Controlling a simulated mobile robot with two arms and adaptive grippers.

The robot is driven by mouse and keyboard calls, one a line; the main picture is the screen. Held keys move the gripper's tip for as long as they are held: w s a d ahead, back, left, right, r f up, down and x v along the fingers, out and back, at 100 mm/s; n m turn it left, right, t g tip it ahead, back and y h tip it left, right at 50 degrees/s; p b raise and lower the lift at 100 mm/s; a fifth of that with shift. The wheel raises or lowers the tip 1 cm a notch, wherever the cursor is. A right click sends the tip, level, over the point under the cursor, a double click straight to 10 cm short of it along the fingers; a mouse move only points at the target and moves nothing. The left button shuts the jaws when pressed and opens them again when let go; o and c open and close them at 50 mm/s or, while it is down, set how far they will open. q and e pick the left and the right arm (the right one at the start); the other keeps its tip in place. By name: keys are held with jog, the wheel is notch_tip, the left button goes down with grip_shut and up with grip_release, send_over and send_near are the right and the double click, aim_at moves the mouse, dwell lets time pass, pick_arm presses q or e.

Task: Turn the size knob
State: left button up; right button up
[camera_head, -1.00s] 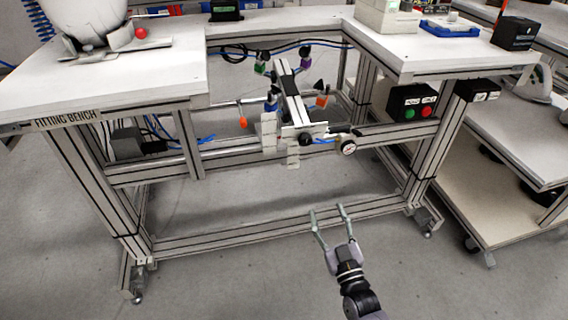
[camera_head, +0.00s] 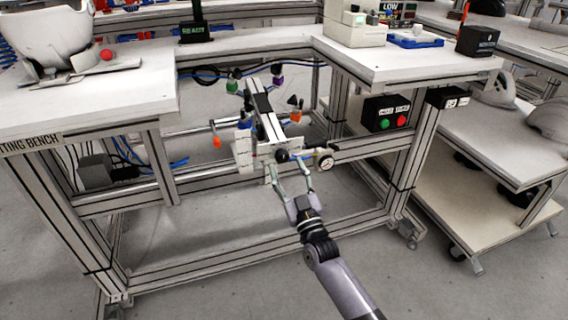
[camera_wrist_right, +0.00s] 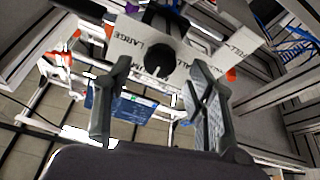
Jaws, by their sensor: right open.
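The size knob (camera_head: 282,156) is a small black round knob on the front of the fixture under the bench. In the right wrist view the dark knob (camera_wrist_right: 158,60) sits before a white plate (camera_wrist_right: 118,38) lettered LARGE and what looks like SMALL. My right gripper (camera_head: 289,170) is open, just in front of and slightly below the knob in the head view. In the wrist view its two fingers (camera_wrist_right: 160,70) stand to either side of the knob, apart from it, with nothing between them held. My left gripper is not in view.
An orange handle (camera_head: 216,141) hangs left. A black box with green and red buttons (camera_head: 386,113) is on the frame at right. The bench top (camera_head: 90,95) overhangs at left; a low side shelf (camera_head: 500,150) stands right.

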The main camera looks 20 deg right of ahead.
aim_at(283, 159)
jog(key=shift+x, duration=1.6)
jog(key=c, duration=1.1)
jog(key=shift+c, duration=0.2)
